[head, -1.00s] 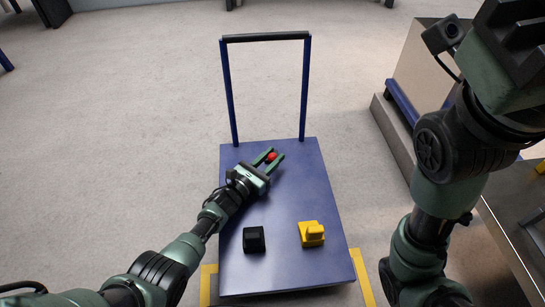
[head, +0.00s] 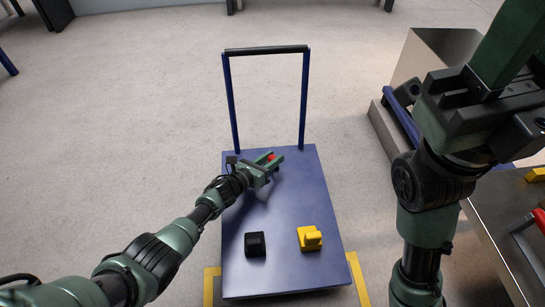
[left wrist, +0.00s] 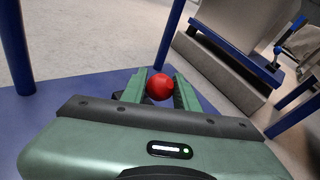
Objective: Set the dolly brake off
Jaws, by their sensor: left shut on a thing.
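The dolly (head: 285,270) is a flat blue platform with an upright blue handle frame with a dark top bar (head: 266,49) at its far end. A red ball-shaped knob (head: 271,157) is on the platform near the handle. It shows larger in the left wrist view (left wrist: 159,86). My left gripper (head: 270,160) reaches in from the left and is shut on the red knob, with one green finger on each side of it. What the knob is fixed to is hidden by the gripper. My right gripper (head: 512,45) is raised at the upper right; its fingertips are cut off.
A black block (head: 255,244) and a yellow block (head: 310,239) sit on the dolly's near half. Yellow floor marking (head: 209,287) borders the dolly's near end. A steel bench (head: 500,232) stands at the right. The floor left of the dolly is clear.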

